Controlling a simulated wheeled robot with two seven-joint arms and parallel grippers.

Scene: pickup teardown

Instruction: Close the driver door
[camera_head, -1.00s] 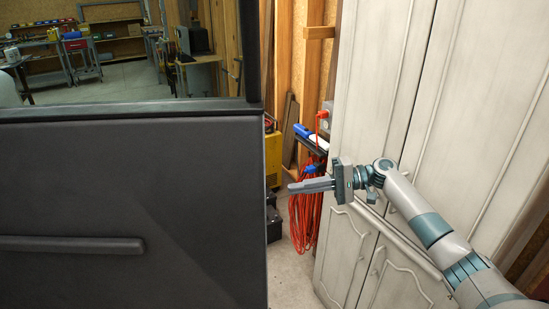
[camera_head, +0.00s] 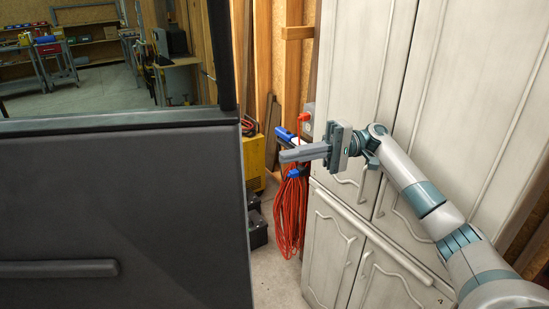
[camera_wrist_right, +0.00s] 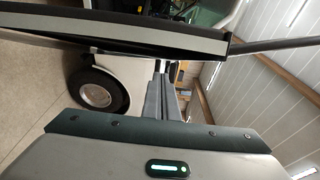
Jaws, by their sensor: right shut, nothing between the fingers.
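The driver door (camera_head: 110,210) fills the left of the head view. It is a dark grey panel with a long armrest or handle bar and a window opening above, and its free edge is near the picture's middle. My right gripper (camera_head: 284,156) is shut and empty, pointing left. In the picture it lies to the right of the door's edge, with a visible gap. In the right wrist view the closed fingers (camera_wrist_right: 165,100) point toward a pale vehicle body with a wheel (camera_wrist_right: 97,92), and a dark-edged panel crosses above. My left gripper is not in view.
A pale wooden cabinet (camera_head: 340,130) stands close behind my right arm. A coiled red cable (camera_head: 291,215) hangs beside it. A yellow machine (camera_head: 253,160) and black boxes (camera_head: 256,228) stand behind the door's edge. Some bare floor (camera_head: 275,280) shows between door and cabinet.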

